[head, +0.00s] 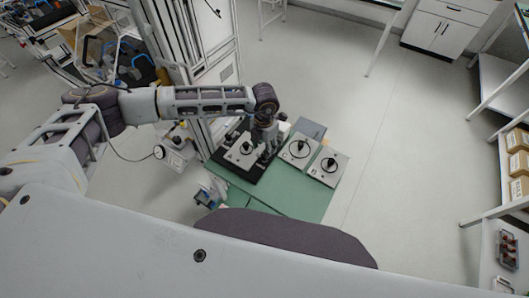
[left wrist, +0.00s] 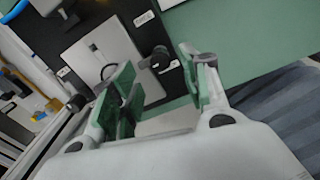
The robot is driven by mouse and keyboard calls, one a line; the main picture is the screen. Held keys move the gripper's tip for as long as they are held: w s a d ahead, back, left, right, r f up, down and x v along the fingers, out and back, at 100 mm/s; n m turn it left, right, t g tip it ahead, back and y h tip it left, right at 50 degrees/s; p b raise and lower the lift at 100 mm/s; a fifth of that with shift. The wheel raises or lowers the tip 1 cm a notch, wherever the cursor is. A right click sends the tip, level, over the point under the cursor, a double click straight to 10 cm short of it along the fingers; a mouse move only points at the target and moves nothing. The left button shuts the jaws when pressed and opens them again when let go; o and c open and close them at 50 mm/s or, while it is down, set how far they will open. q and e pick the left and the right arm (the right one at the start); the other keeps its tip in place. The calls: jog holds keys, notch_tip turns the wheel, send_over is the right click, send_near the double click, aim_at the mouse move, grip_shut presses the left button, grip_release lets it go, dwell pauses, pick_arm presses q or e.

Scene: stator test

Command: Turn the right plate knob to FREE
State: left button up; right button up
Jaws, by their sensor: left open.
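The right plate (head: 318,174) is a light grey square at the right of the green table, with a black knob (head: 329,164) on top. A similar middle plate (head: 288,152) with a black knob (head: 300,146) lies left of it. My left gripper (head: 267,156) is open, over the black base's right edge, left of both plates. In the left wrist view its green-padded fingers (left wrist: 160,88) are apart; a small black round part (left wrist: 160,57) shows beyond the gap. I cannot make out the knob markings. My right gripper is not in view.
A black base (head: 220,160) at the table's left carries a grey plate (head: 236,156) with a black part; the plate also shows in the left wrist view (left wrist: 110,45). A white-framed rack (head: 208,60) stands behind. Bare green table (head: 300,204) lies in front of the plates.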

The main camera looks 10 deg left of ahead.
aim_at(262, 155)
pick_arm(q)
jog(key=shift+f+p, duration=0.35)
jog(key=shift+f, duration=2.2)
grip_shut()
